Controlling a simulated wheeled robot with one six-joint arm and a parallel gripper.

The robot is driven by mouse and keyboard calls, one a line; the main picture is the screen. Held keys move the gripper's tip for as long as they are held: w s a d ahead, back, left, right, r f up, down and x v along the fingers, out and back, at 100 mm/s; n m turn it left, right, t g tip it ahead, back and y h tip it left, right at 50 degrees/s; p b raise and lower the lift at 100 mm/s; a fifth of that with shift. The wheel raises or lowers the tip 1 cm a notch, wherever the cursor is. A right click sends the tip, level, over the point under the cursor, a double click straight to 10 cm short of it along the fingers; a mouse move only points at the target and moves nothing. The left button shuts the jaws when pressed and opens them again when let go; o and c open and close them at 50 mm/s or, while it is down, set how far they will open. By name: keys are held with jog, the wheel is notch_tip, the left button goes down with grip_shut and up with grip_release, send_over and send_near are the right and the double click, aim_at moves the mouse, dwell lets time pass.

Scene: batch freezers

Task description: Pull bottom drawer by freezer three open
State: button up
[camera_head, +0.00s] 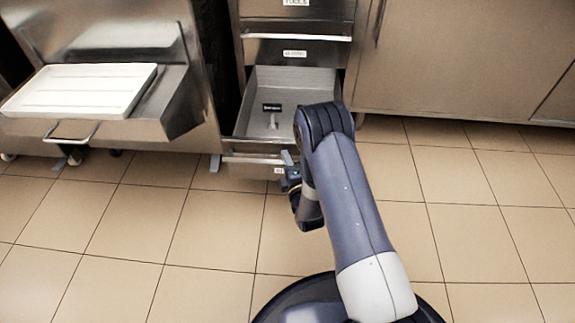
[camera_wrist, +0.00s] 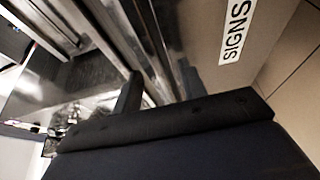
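The bottom drawer (camera_head: 298,80) is pulled out of the steel drawer unit, and its grey inside shows from above. A small item with a black plate and a pale stem (camera_head: 272,109) is inside it. The drawer's front handle (camera_head: 252,160) runs along the near edge. My gripper (camera_head: 290,172) is at the right end of that front, partly hidden by my arm. Whether it touches the handle is unclear. In the wrist view the drawer front carries a "SIGNS" label (camera_wrist: 238,30), close to my dark gripper parts. The finger gap is not clear.
Closed drawers, one labelled "TOOLS" (camera_head: 296,3), are above the open one. A steel machine with a white tray (camera_head: 80,90) stands at left. A steel cabinet (camera_head: 460,70) is at right. Tiled floor (camera_head: 130,220) is clear in front.

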jog(key=p+v, duration=0.3)
jog(key=v, duration=0.8)
jog(key=shift+w, duration=0.15)
jog(key=b+x, duration=0.3)
jog(key=x, duration=0.7)
jog(key=shift+w+a, duration=0.15)
jog(key=shift+w, duration=0.45)
jog(key=shift+s, duration=0.1)
